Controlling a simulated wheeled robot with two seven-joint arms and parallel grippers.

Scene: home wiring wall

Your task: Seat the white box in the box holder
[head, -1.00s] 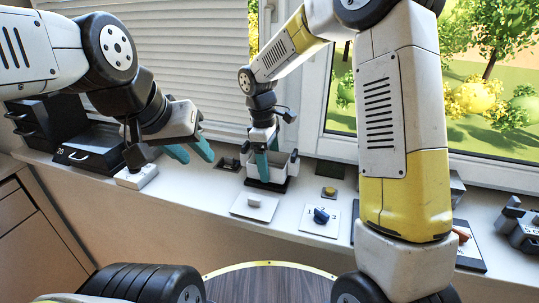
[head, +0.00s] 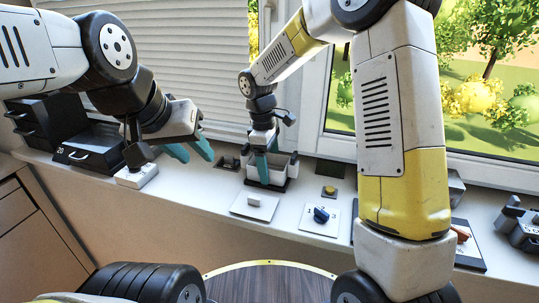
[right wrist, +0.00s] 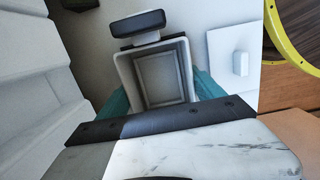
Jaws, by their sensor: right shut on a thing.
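The white box (head: 277,174) is an open-topped tub at the black box holder (head: 266,187) on the sill. The holder's dark base shows under the box, with dark uprights at both sides. I cannot tell whether the box bottom touches the base. My right gripper (head: 261,168) points down and is shut on the box. In the right wrist view the box (right wrist: 160,76) lies between the teal fingers, and a dark pad of the holder (right wrist: 138,23) shows beyond its far edge. My left gripper (head: 191,152) is open and empty, left of the box.
A yellow button (head: 329,191) is to the right. Black drawers (head: 88,148) stand at the left. The window is close behind.

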